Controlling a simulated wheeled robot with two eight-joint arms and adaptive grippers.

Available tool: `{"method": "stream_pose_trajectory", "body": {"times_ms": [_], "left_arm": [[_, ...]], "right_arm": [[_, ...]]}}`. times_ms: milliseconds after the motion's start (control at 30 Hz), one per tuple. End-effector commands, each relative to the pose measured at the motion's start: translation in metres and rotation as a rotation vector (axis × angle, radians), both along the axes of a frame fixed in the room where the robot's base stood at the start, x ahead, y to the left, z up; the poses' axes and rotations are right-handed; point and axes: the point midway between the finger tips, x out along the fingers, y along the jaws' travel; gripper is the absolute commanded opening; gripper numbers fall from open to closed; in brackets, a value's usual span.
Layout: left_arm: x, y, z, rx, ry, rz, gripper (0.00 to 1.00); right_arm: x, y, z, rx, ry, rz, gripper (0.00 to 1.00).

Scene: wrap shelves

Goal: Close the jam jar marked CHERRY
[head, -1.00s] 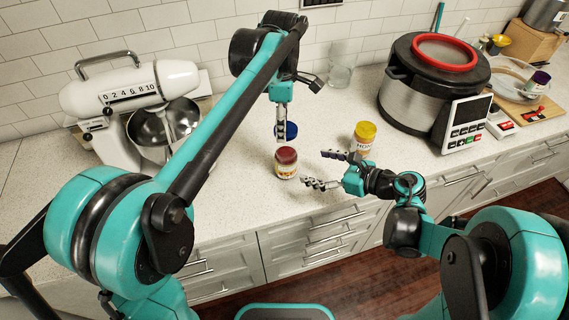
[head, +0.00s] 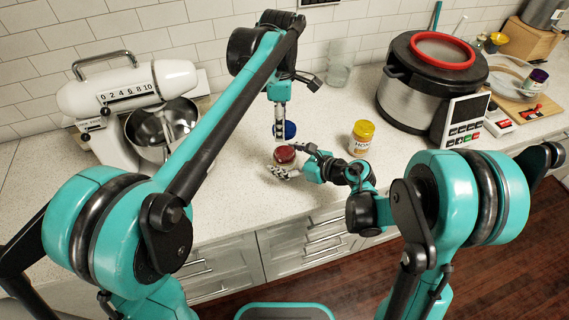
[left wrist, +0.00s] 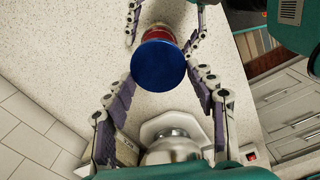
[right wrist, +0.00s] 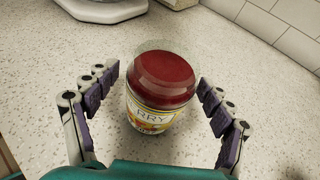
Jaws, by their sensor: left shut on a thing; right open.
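The CHERRY jar (head: 285,155) stands upright on the counter, dark red at its top. The right wrist view shows the jar (right wrist: 160,85) with "RRY" readable on its label. My right gripper (head: 282,160) is open, with its fingers on either side of the jar and gaps beside it in the right wrist view. My left gripper (head: 279,136) points down just behind the jar, shut on a blue lid (head: 290,130). In the left wrist view the blue lid (left wrist: 158,63) hides most of the jar (left wrist: 157,32).
A yellow-lidded jar (head: 362,137) stands to the right of the CHERRY jar. A cooker with a red ring (head: 415,95) is farther right. A stand mixer (head: 130,90) is at the left, and an empty glass (head: 340,65) is at the back. The counter front is clear.

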Motion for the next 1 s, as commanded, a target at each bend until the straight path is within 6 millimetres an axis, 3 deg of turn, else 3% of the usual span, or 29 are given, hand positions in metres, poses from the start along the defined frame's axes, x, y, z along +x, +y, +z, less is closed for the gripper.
{"method": "stream_pose_trajectory", "body": {"times_ms": [100,133,400,533,800,1000], "left_arm": [[0.000,0.000,0.000,0.000,0.000,0.000,0.45],[0.000,0.000,0.000,0.000,0.000,0.000,0.45],[0.000,0.000,0.000,0.000,0.000,0.000,0.45],[0.000,0.000,-0.005,0.000,0.000,0.000,0.45],[0.001,0.000,-0.044,-0.001,0.000,0.000,0.45],[0.001,0.000,-0.050,-0.001,0.000,0.000,0.45]], "right_arm": [[0.000,0.000,0.000,0.000,0.000,0.000,0.82],[0.000,0.000,0.000,0.000,0.000,0.000,0.76],[0.000,0.000,0.000,0.000,0.000,0.001,0.05],[0.000,0.000,0.000,0.000,0.000,0.001,0.04],[-0.001,0.000,0.000,0.000,0.000,0.001,0.04],[-0.001,0.000,0.000,-0.001,0.001,0.001,0.04]]}}
